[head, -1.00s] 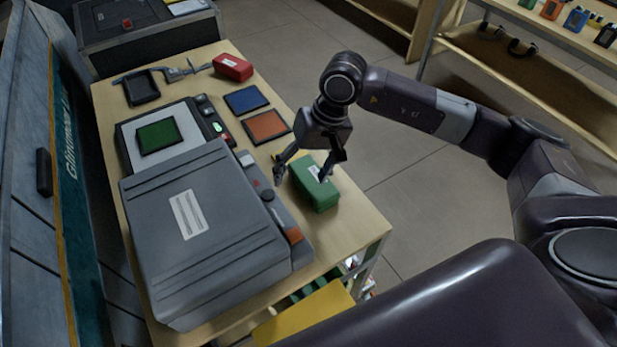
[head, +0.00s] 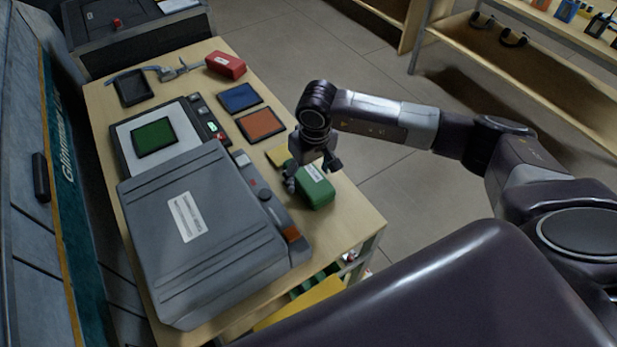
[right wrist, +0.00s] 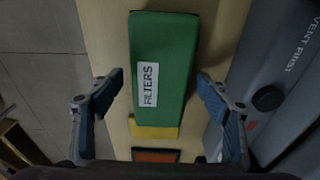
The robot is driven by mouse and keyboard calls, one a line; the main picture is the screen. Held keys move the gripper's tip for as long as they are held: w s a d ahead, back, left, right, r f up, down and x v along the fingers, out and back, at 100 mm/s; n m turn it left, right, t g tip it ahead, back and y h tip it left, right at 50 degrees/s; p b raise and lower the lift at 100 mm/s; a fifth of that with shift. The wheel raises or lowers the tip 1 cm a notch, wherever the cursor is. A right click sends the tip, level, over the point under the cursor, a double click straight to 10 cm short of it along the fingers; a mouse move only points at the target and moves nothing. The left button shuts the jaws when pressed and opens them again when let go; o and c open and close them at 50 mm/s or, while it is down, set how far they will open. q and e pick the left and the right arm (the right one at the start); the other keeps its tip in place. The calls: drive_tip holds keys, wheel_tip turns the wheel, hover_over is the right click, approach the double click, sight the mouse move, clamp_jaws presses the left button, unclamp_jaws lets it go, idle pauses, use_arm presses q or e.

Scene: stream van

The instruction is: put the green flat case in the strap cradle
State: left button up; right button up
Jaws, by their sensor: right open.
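A green case (head: 316,186) with a white label lies on the right edge of the wooden table. In the right wrist view the green case (right wrist: 165,65) reads "FILTERS". My right gripper (head: 312,175) is over its far end, open and empty. In the right wrist view the fingers of my right gripper (right wrist: 159,80) stand on either side of the case, with gaps showing on both sides. I cannot clearly identify the strap cradle; two dark loops (head: 513,40) stand on the shelf at the upper right. My left gripper is out of view.
A large grey machine (head: 205,240) fills the table left of the case. A yellow pad (head: 280,155), orange pad (head: 261,124), blue pad (head: 240,97), red case (head: 226,65) and black tray (head: 132,88) lie further back. A green pad (head: 153,136) rests on a white plate.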

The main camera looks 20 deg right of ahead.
drive_tip(key=shift+c, duration=0.5)
drive_tip(key=shift+r, duration=0.1)
drive_tip(key=c, duration=1.6)
